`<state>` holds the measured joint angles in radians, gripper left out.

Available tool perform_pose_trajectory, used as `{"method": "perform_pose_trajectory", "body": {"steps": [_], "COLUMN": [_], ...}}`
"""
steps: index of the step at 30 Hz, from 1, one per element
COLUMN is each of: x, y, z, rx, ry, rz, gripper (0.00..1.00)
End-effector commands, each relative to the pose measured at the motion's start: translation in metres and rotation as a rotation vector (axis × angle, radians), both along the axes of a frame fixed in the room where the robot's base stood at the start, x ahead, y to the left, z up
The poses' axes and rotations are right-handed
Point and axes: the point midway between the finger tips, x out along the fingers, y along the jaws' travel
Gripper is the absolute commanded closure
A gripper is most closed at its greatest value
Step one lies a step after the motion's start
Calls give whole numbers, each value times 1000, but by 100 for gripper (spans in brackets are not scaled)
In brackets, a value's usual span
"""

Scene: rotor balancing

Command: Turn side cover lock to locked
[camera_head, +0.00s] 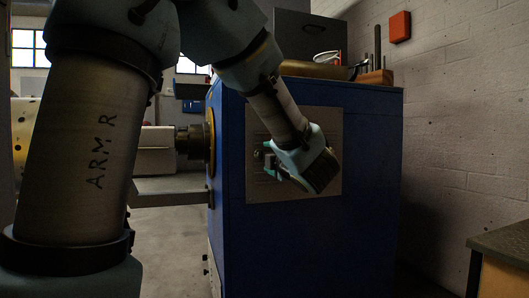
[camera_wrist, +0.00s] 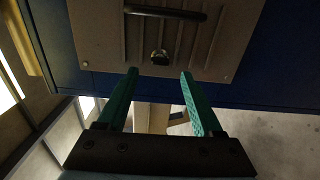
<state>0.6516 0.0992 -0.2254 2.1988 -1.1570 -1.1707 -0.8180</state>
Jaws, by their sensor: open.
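The side cover (camera_wrist: 105,40) is a grey ribbed plate on the blue cabinet. In the head view the side cover (camera_head: 328,125) is partly hidden behind my gripper. The side cover lock (camera_wrist: 159,57) is a small dark round knob near the cover's edge in the wrist view. Its locked or unlocked position is too dark to tell. My gripper (camera_wrist: 159,73) is open, with two teal fingers apart and nothing between them. In the wrist view the lock lies just beyond the fingertips, centred between them. My gripper (camera_head: 267,166) is in front of the cover in the head view.
A dark bar handle (camera_wrist: 165,13) crosses the cover beyond the lock. The blue cabinet (camera_head: 370,150) has tools and a bowl on top. A dark shaft end (camera_head: 195,142) stands left of the cabinet. A bench (camera_head: 505,245) is at the right.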

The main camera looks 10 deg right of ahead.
Motion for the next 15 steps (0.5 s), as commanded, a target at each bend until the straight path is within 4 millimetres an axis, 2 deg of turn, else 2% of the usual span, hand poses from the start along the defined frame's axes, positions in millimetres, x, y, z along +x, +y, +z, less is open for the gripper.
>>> {"method": "perform_pose_trajectory", "body": {"steps": [3,6,10,15], "x": [-23,-37,-47,-50], "y": [-4,-6,-6,-7], "z": [3,2,0,0], "rx": [0,0,0,-1], "ry": [1,1,1,1], "rz": [-4,-3,-1,0], "gripper": [32,32,32,32]}}
